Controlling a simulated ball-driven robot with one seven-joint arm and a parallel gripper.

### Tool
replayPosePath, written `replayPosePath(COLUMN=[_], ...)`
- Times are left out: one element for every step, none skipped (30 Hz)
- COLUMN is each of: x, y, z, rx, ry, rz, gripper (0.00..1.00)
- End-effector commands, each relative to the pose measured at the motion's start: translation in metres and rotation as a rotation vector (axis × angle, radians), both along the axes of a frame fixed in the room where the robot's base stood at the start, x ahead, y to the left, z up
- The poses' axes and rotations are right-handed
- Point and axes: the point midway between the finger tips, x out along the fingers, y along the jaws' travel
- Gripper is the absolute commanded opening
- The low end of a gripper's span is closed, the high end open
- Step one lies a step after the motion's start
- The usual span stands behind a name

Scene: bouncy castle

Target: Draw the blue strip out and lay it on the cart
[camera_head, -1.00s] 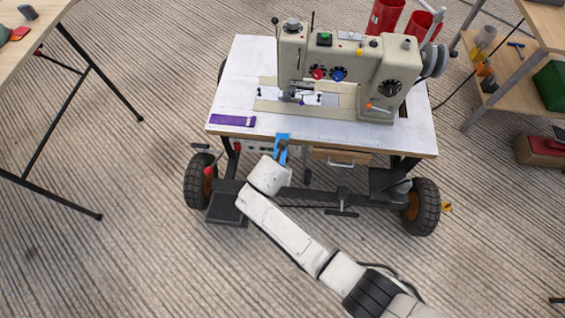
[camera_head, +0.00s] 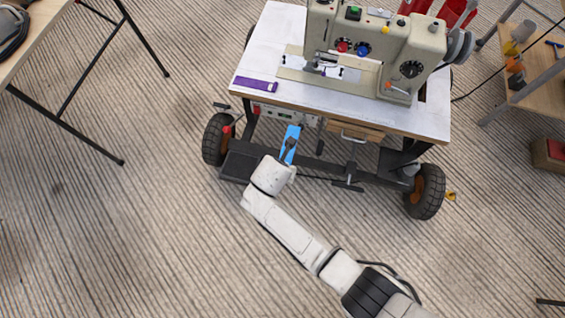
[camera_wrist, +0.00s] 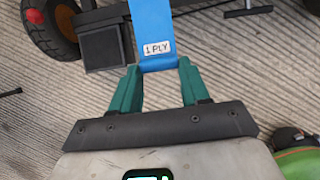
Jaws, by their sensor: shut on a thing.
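The blue strip (camera_head: 292,138) is held in my gripper (camera_head: 286,157), in front of the wheeled cart's front edge. In the wrist view the strip (camera_wrist: 152,25) runs up out of the frame, and its near end bears a "1 PLY" label. The green fingers of my gripper (camera_wrist: 159,68) are shut on that near end. In the head view the strip's far end shows just short of the tabletop edge, over the dark gap beneath. The cart (camera_head: 270,36) has a white top; a purple strip (camera_head: 256,84) lies on its front left part.
A beige sewing machine (camera_head: 375,50) stands on the cart top. Below the edge are a drawer with a handle (camera_head: 360,138) and large tyres (camera_head: 218,140). A wooden table (camera_head: 35,48) stands at left, shelves (camera_head: 535,95) at right. The carpet in front is clear.

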Motion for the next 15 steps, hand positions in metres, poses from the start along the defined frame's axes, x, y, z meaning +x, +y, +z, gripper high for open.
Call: replayPosePath(x=[-0.002,-0.003,-0.005,-0.006,-0.007,-0.008,-0.009,-0.01,-0.011,-0.012,-0.013,-0.014,-0.016,-0.017,-0.018], y=[0.001,0.001,0.001,0.002,0.002,0.002,0.003,0.003,0.004,0.004,0.004,0.005,0.005,0.005,0.006], z=[0.001,0.001,0.001,0.001,0.001,0.001,0.001,0.001,0.001,0.002,0.002,0.002,0.002,0.002,0.002], rx=[0.0,0.0,0.0,0.0,0.0,0.0,0.0,0.0,0.0,0.0,0.0,0.0,0.0,0.0,0.0], ry=[0.001,0.001,0.001,0.001,0.001,0.001,0.001,0.0,0.0,0.0,0.0,0.0,0.0,0.0,0.0], rz=[0.001,0.0,0.0,0.0,0.0,0.001,0.001,0.001,0.001,0.001,0.001,0.001,0.001,0.001,0.001], gripper=[0.17,0.17,0.17,0.17,0.17,0.17,0.17,0.17,0.17,0.17,0.17,0.17,0.17,0.17,0.17])
